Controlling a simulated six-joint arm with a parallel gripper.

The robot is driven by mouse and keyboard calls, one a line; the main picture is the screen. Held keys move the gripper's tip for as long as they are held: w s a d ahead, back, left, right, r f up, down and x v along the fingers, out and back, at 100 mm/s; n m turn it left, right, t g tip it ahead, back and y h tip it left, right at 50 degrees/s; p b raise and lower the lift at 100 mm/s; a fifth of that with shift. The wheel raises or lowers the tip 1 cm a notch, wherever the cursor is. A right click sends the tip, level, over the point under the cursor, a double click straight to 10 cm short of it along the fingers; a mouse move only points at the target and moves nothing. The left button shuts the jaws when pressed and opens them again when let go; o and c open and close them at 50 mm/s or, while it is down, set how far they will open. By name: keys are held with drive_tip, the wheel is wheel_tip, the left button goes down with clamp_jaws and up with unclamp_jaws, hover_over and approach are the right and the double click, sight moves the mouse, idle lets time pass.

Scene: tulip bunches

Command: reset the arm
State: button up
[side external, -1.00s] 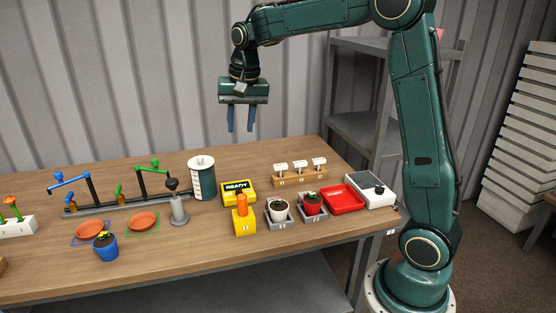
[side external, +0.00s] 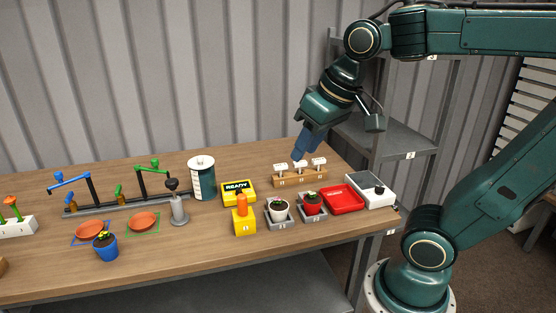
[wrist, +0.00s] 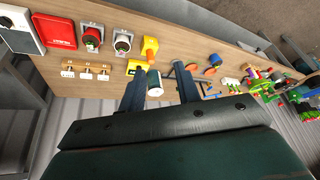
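My gripper (side external: 298,158) hangs tilted at the right half of the bench, its fingers pointing down and left. In the side view its fingertips overlap the back of the wooden rack with white tags (side external: 300,180); I cannot tell the gap in depth. In the wrist view my gripper (wrist: 160,75) has its two fingers well apart. No object is held; a white and green cylinder (wrist: 155,84) shows between the fingers, on the bench beyond them. The same cylinder (side external: 202,180) stands upright in the side view.
A grey shelf (side external: 400,140) stands behind right. The air above the left bench is clear.

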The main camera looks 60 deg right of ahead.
drive_tip(key=s+a+f+n, duration=0.1)
drive_tip(key=s+f+n, duration=0.1)
drive_tip(key=s, duration=0.3)
drive_tip(key=shift+s+f+t, duration=0.35)
drive_tip(key=shift+f+t, duration=0.05)
drive_tip(key=shift+f, duration=0.1)
